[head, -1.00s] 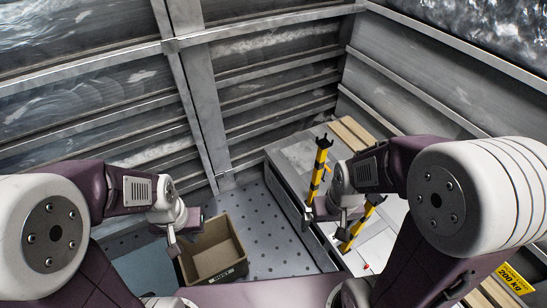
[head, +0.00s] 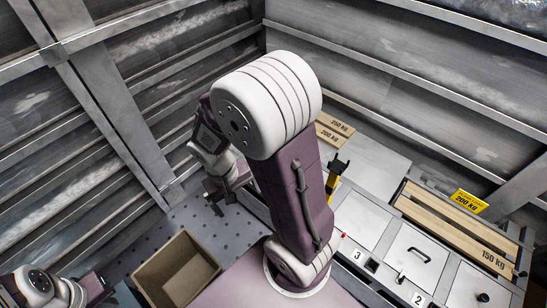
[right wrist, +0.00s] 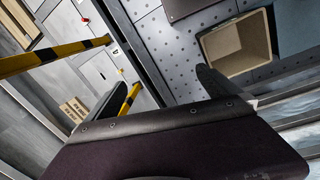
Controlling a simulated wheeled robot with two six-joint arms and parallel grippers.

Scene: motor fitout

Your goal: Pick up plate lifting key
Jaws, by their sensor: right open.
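I cannot clearly pick out the plate lifting key. A dark handle (head: 420,254) sits on the white plate by label 2, and a small dark piece (head: 401,277) stands near it; either's identity is unsure. My right gripper (head: 228,188) is open and empty, left of the white-topped bench and apart from those pieces. In the right wrist view its two fingers (right wrist: 160,90) are spread with nothing between them. My left gripper (head: 95,287) is at the lower left, partly seen, and its jaws are unclear.
Black-and-yellow forked posts rise by the bench; one (head: 336,172) is partly behind my right arm, and a striped bar (right wrist: 50,55) crosses the wrist view. An open brown box (head: 178,270) stands on the dotted floor. Wooden slats (head: 455,228) lie at right. Ribbed metal walls enclose the place.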

